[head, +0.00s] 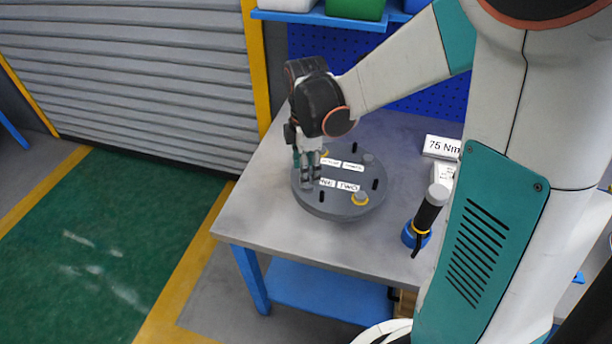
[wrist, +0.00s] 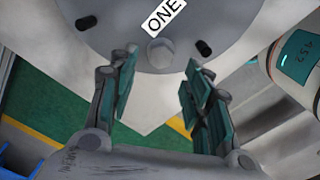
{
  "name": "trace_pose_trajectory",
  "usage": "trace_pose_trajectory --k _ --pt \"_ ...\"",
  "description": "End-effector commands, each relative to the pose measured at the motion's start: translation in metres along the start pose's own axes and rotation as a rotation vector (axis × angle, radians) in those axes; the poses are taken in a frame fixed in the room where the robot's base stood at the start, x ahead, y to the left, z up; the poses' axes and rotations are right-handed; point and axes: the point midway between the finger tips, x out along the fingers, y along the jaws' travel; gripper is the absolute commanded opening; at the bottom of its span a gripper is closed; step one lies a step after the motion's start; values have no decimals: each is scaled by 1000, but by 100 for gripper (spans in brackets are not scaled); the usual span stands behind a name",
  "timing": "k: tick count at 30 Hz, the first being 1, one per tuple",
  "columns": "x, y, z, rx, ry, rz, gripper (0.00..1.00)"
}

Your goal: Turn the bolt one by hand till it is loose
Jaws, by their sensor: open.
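The round grey flanged shell (head: 335,205) lies on the workbench. Bolt one (wrist: 160,54) is a plain grey head near the flange rim, next to a white label reading ONE (wrist: 164,15) in the wrist view. My gripper (head: 310,182) points down over the flange's left front edge in the head view, where its fingers largely hide that bolt. In the wrist view my gripper (wrist: 161,68) is open, with its teal fingers apart on both sides of the bolt head.
Short black pegs (head: 375,184) stand on the flange. Another grey bolt head (head: 367,159) and a yellow-ringed one (head: 360,198) sit near the rim. A black-and-grey tool (head: 429,213) in a blue holder and a 75 Nm sign (head: 442,146) stand right. The bench's front left is clear.

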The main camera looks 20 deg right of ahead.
Motion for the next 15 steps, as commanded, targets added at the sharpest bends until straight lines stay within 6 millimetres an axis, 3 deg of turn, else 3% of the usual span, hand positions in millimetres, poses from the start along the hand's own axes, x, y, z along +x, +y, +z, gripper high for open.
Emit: trace_pose_trajectory --k 7,15 --pt "-48 -1 0 0 0 0 45" --pt "-75 0 0 -1 0 0 45"
